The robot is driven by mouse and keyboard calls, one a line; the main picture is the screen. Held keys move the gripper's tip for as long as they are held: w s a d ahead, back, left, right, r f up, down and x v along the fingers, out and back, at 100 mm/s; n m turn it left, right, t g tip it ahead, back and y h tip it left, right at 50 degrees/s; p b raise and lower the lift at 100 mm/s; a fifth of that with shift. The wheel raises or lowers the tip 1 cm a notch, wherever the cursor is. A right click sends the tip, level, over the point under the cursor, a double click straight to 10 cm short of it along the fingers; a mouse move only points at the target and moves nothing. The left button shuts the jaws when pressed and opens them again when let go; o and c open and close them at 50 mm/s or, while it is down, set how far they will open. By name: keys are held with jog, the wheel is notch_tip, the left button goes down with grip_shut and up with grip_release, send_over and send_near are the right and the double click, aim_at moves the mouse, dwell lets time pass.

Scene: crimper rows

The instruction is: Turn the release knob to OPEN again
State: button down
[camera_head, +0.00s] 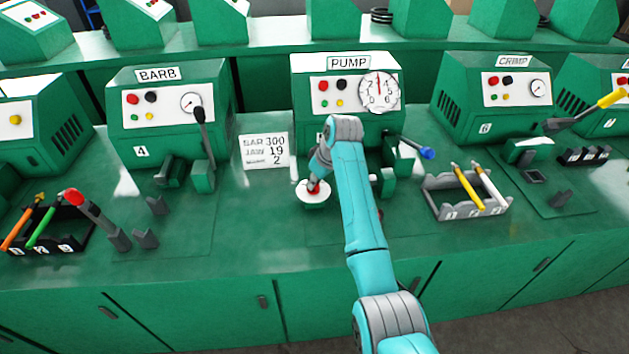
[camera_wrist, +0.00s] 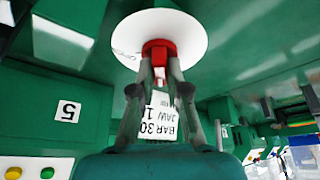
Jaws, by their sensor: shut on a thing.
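The release knob (camera_head: 313,189) is red and sits in the middle of a round white dial plate (camera_head: 304,198) on the bench in front of the PUMP machine (camera_head: 310,73). In the wrist view the red knob (camera_wrist: 158,46) stands out from the white plate (camera_wrist: 190,22). My gripper (camera_head: 316,184) reaches down to it from above; in the wrist view its two fingers (camera_wrist: 159,62) are shut on the knob's sides. Small lettering shows at the plate's edge but is too small to read, so the knob's setting cannot be told.
A card (camera_head: 264,151) reading BAR 300, JAW 19 stands to the left. A blue-tipped lever (camera_head: 415,147) sticks out right of my arm. The PUMP gauge (camera_head: 379,92) faces me. A grey rack (camera_head: 467,195) with yellow and white handles lies further right.

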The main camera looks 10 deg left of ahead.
jog(key=m+t+h, duration=0.1)
jog(key=m, duration=0.2)
jog(key=shift+s+a+m, duration=0.1)
jog(key=shift+m, duration=0.3)
jog(key=m, duration=0.2)
jog(key=m+h, duration=0.1)
jog(key=m, duration=0.1)
jog(key=shift+a+m+t+h, duration=0.1)
jog(key=shift+m+t+h, duration=0.2)
jog(key=m+h, duration=0.1)
jog(key=m, duration=0.3)
jog(key=shift+m+h, duration=0.3)
jog(key=shift+h, duration=0.1)
jog(key=shift+a+m+h, duration=0.1)
jog(key=shift+m+h, duration=0.7)
jog(key=shift+m, duration=1.3)
jog(key=c, duration=1.2)
grip_release()
jog(key=shift+o, duration=0.2)
